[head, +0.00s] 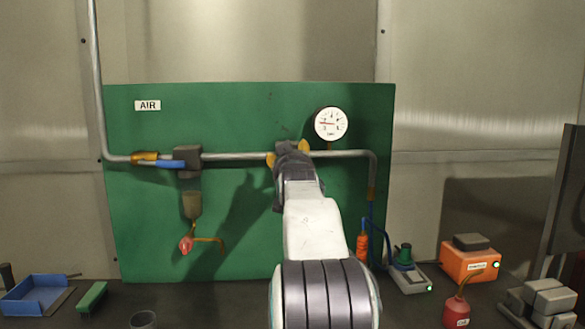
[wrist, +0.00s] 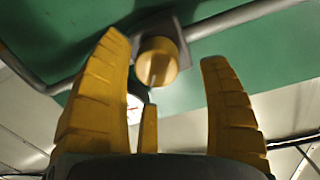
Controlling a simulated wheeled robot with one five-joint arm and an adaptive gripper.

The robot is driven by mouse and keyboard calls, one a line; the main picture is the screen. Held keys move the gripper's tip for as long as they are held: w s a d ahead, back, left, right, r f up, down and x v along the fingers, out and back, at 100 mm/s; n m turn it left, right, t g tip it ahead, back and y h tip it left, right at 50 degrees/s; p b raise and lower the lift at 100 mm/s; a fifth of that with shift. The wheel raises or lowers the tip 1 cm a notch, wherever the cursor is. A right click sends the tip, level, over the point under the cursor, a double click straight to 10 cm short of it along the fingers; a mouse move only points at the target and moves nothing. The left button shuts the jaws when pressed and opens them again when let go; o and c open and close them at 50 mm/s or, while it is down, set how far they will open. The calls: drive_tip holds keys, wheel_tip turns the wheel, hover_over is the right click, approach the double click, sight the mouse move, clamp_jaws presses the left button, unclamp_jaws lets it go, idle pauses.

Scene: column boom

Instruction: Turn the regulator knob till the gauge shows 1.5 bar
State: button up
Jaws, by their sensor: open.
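The round white gauge (head: 331,123) stands above the pipe, right of my gripper in the head view. Its red needle points left; the scale is too small to read surely. In the wrist view the gauge (wrist: 135,106) is partly hidden behind a yellow finger. The regulator knob (wrist: 157,62) is a yellow cylinder on a dark grey body. My gripper (wrist: 164,50) is open, its yellow fingers on either side of the knob with gaps showing. In the head view my gripper (head: 288,153) hides the knob.
The green panel (head: 240,235) carries the grey pipe (head: 235,156), a blue-handled valve (head: 172,163) and a filter bowl (head: 191,205) with a red tap. On the bench are a blue tray (head: 35,296), an orange box (head: 470,262) and a red oil can (head: 456,311).

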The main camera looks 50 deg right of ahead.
drive_tip(key=v, duration=0.9)
drive_tip(key=shift+r, duration=0.1)
